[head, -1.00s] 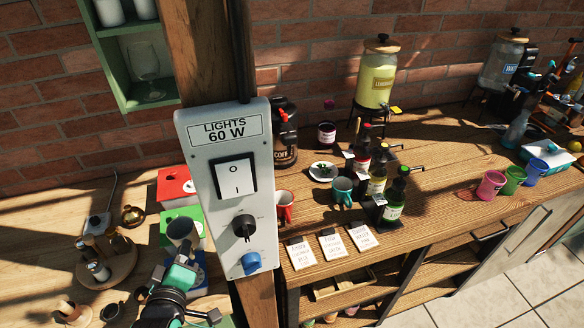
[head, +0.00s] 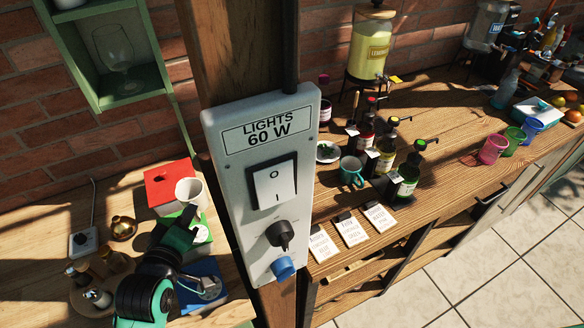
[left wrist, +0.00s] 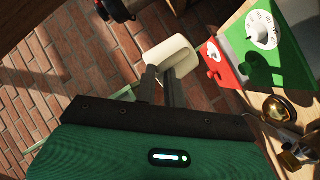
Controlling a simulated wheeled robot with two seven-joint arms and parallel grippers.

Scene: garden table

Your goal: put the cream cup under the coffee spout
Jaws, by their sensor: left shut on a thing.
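The cream cup (head: 193,196) is held up in front of the red and green boxes at the left of the head view. My left gripper (head: 184,216) is shut on it. In the left wrist view the cup (left wrist: 178,54) sits at the tips of the two dark fingers (left wrist: 160,84), tilted in that picture. The coffee dispenser and its spout are hidden now behind the post and the switch panel. My right gripper is not in view.
A wooden post with a grey light-switch panel (head: 218,150) stands right beside my left gripper. Bottles, a teal mug (head: 351,171) and a lemonade dispenser (head: 370,45) stand right of the post.

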